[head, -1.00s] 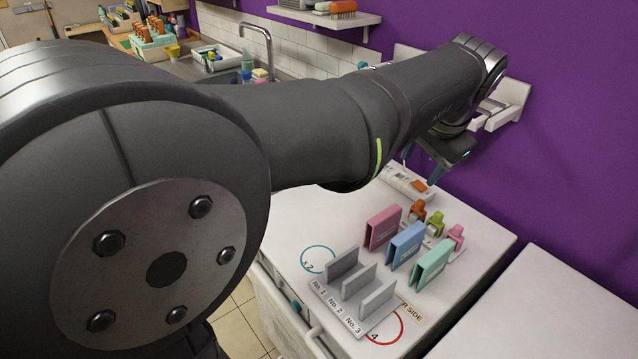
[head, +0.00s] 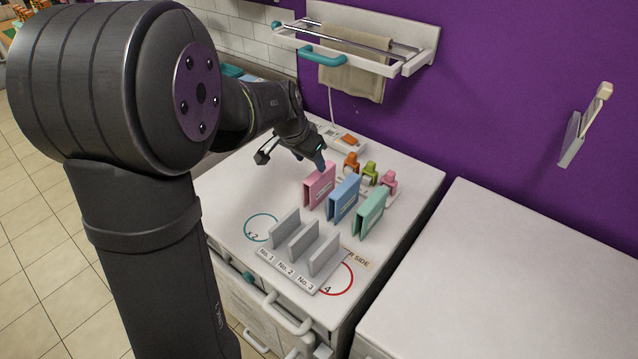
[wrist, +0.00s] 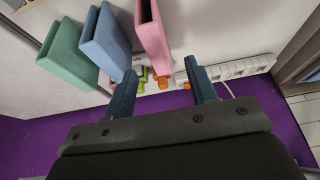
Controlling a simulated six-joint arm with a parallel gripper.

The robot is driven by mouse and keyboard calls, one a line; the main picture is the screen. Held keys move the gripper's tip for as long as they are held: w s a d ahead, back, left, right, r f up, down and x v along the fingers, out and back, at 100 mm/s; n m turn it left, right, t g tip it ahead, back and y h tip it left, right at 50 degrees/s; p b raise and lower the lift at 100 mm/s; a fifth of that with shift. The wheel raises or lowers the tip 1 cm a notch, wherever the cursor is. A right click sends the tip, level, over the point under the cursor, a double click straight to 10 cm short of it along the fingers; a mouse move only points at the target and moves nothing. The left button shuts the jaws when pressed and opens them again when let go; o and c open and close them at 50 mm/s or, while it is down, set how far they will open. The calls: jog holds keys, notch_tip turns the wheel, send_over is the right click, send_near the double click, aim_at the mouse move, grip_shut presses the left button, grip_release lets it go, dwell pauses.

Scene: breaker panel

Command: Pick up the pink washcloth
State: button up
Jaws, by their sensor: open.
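The pink washcloth (head: 319,186) stands upright as a folded, slab-like piece with a pale label, at the left of a row on the white counter. It also shows in the wrist view (wrist: 152,38). My gripper (head: 320,162) is just behind and above its top edge in the head view. In the wrist view my gripper (wrist: 162,90) is open, with two blue fingers apart and nothing held between them. The pink piece lies beyond the fingertips, roughly in line with the gap. Whether a finger touches it cannot be told.
A blue piece (head: 344,198) and a green piece (head: 370,213) stand right of the pink one. A grey slotted rack (head: 303,242) is in front. Small orange, green and pink clips (head: 370,172) and a power strip (head: 345,138) lie behind. A towel rail (head: 360,50) hangs above.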

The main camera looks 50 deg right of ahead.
aim_at(320, 175)
jog(key=x, duration=0.4)
jog(key=shift+f, duration=0.25)
jog(key=x, duration=0.4)
jog(key=shift+s+d+f, duration=0.2)
jog(key=shift+s+d, duration=0.05)
jog(key=shift+d, duration=0.15)
jog(key=shift+d+f, duration=0.15)
jog(key=shift+f, duration=0.15)
jog(key=shift+f, duration=0.25)
jog(key=c, duration=1.1)
jog(key=shift+o, duration=0.2)
notch_tip(320, 175, up, 11)
jog(key=shift+f, duration=0.2)
